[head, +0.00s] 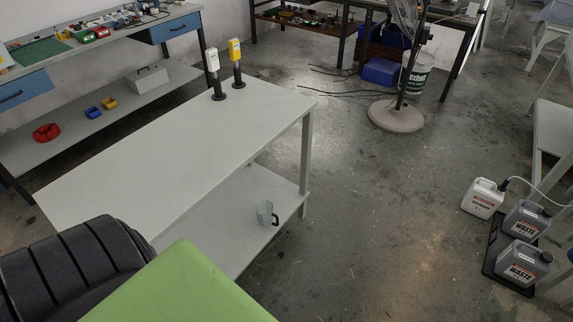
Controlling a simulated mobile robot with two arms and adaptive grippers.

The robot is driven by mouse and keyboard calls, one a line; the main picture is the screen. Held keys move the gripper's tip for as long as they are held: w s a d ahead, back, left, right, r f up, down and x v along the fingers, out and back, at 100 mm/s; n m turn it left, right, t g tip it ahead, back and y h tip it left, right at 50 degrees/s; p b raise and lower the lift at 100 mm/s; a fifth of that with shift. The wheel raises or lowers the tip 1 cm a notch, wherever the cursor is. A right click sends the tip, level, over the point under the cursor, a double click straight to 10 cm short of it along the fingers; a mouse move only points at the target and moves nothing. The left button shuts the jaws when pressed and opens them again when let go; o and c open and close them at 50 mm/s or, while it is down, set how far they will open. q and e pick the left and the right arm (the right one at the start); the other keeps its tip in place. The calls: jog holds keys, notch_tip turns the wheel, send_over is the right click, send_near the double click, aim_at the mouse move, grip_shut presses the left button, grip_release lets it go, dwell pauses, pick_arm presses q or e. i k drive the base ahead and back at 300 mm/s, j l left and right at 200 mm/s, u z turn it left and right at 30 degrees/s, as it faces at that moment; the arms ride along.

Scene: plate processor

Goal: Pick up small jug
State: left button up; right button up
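A small grey jug (265,213) with a dark handle on its right side stands upright on the lower shelf (240,236) of the white table, near the shelf's right end. Neither of my grippers shows in the head view. A dark ribbed part and a green panel fill the lower left and hide part of the table and shelf.
The white tabletop (180,150) is mostly clear; two pipette-like devices (213,75) (236,65) stand at its far end. Waste jugs (522,262) and a white canister (482,198) stand on the right floor. A fan base (396,115) stands behind. The middle floor is open.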

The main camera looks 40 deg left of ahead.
aim_at(264, 209)
jog(key=i, duration=1.85)
jog(key=i+u, duration=0.1)
jog(key=i, duration=0.45)
jog(key=i+l+u, duration=0.1)
jog(key=i, duration=0.45)
jog(key=i+l+u, duration=0.15)
jog(key=i, duration=0.4)
jog(key=u, duration=1.95)
jog(key=l, duration=0.1)
